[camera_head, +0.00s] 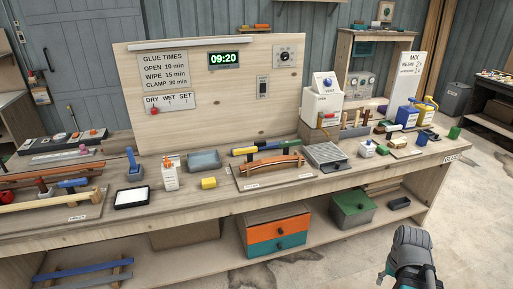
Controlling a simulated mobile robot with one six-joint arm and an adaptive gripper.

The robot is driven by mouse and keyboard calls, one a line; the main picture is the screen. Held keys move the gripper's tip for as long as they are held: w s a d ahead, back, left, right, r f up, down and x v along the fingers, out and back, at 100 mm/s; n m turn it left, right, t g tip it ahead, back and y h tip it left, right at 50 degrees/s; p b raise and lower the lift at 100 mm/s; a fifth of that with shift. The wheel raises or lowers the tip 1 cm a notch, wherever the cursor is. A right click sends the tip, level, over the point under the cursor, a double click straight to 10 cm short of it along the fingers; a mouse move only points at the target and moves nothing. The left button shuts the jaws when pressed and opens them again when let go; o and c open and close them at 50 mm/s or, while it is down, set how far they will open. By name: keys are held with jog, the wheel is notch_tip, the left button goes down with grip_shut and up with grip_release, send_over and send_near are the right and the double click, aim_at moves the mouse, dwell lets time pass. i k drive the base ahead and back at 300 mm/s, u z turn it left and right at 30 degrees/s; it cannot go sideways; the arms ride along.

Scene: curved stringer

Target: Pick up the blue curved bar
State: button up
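A long blue bar (83,268) lies at the lower left on the low shelf, across two pale supports; at this size I cannot tell how curved it is. A shorter blue piece (73,183) lies on the bench top at the left, among wooden bars. A multi-coloured bar with a blue part (268,145) lies behind the orange-brown curved piece (270,164) mid-bench. Part of my grey and teal arm shows at the lower right, in front of the bench and apart from all of these. My gripper's fingertips are not in view.
The wooden bench (330,184) is crowded with a grey box (326,157), a white carton (169,172), a yellow roll (208,183) and bottles. Floor at the right is clear.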

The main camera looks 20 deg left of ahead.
aim_at(261, 144)
jog(key=u, duration=0.05)
jog(key=i, duration=0.85)
jog(key=u, duration=0.6)
jog(key=i, duration=1.15)
jog(key=u, duration=0.6)
jog(key=k, duration=0.95)
jog(key=u, duration=0.15)
jog(key=i, duration=0.25)
